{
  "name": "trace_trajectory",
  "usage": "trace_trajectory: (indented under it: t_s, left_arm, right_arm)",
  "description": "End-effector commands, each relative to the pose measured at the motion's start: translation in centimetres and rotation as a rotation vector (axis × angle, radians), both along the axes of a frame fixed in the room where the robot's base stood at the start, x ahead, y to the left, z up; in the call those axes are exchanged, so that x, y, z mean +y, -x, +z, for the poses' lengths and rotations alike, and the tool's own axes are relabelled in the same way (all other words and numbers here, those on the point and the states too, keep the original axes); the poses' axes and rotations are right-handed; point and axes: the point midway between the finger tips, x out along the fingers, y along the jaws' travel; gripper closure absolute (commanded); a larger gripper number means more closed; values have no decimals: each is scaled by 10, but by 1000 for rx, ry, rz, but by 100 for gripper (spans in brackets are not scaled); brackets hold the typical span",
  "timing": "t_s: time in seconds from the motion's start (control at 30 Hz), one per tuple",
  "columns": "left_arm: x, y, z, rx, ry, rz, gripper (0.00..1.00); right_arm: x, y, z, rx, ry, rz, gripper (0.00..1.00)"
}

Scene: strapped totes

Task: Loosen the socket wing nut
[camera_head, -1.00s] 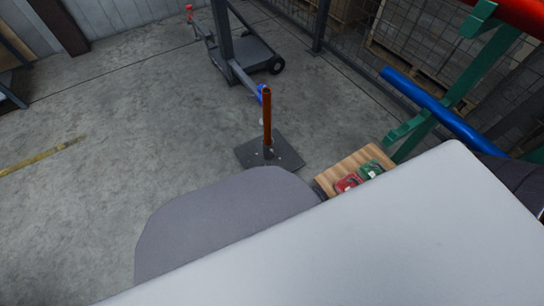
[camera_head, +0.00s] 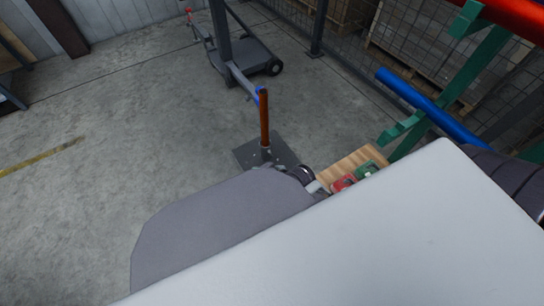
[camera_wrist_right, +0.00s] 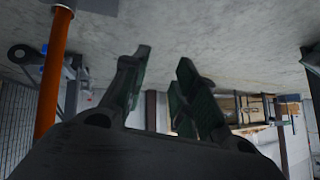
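An orange-brown post (camera_head: 264,120) stands upright on a dark square base plate (camera_head: 285,153) on the floor, with a blue part (camera_head: 259,92) behind its top. The post also shows at the left of the right wrist view (camera_wrist_right: 52,85), where the floor is at the top. A pale socket-like piece (camera_wrist_right: 64,6) is at its base there. I cannot make out the wing nut. My right gripper (camera_wrist_right: 164,57) is open and empty, its two dark fingers apart, with the post to the left of them and not touching. My left gripper is not in view.
A wooden board (camera_head: 350,162) with a red item (camera_head: 343,182) and a green item (camera_head: 367,170) lies right of the base. A grey wheeled cart (camera_head: 245,60) stands behind. A green rack (camera_head: 455,75) holds a blue tube (camera_head: 430,105).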

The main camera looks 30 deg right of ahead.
Motion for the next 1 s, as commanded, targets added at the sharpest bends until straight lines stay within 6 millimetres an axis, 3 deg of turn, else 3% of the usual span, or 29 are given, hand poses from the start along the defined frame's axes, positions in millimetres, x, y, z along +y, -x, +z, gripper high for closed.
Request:
trace_trajectory:
  t_s: [0.17, 0.33, 0.63, 1.0]
  left_arm:
    - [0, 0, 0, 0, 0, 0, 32]
    - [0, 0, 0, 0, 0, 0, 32]
    - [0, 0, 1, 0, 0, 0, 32]
    - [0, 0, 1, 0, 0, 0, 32]
  right_arm:
    - [-4, -39, 14, -54, 12, -1, 71]
    - [-10, -71, 3, -61, 30, -7, 71]
    - [-28, -112, -50, -26, 58, -32, 71]
    - [-55, -137, -125, -13, 83, -74, 71]
